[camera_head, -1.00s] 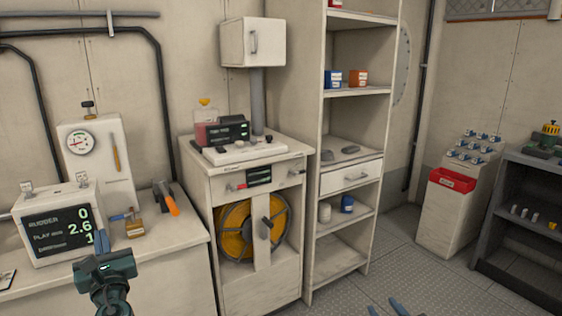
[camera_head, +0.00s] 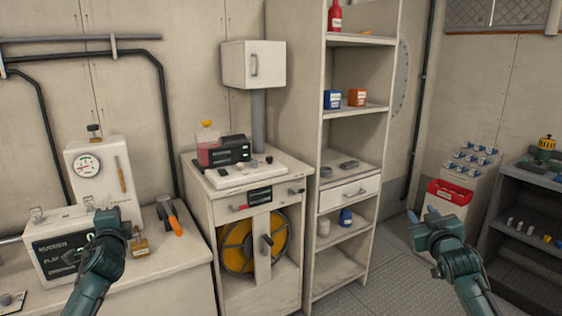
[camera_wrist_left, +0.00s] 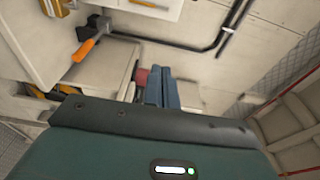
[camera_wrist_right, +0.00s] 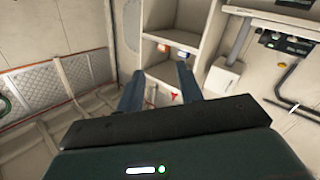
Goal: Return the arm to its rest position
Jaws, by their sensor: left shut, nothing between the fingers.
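My left gripper (camera_head: 95,208) is raised in front of the rudder display box (camera_head: 58,258) at the left of the head view and hides part of its screen. Its blue fingers are together and empty in the left wrist view (camera_wrist_left: 162,86). My right gripper (camera_head: 422,218) is raised in front of the floor between the tall shelf and the red-trayed cabinet. Its fingers stand apart with nothing between them in the right wrist view (camera_wrist_right: 158,85). Both teal forearms come up from the bottom edge of the head view.
A cabinet with a yellow hose reel (camera_head: 238,245) is in the middle. The tall shelf (camera_head: 340,255) holds small containers. A dark shelf unit (camera_head: 520,215) stands right. Floor (camera_head: 385,285) is clear.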

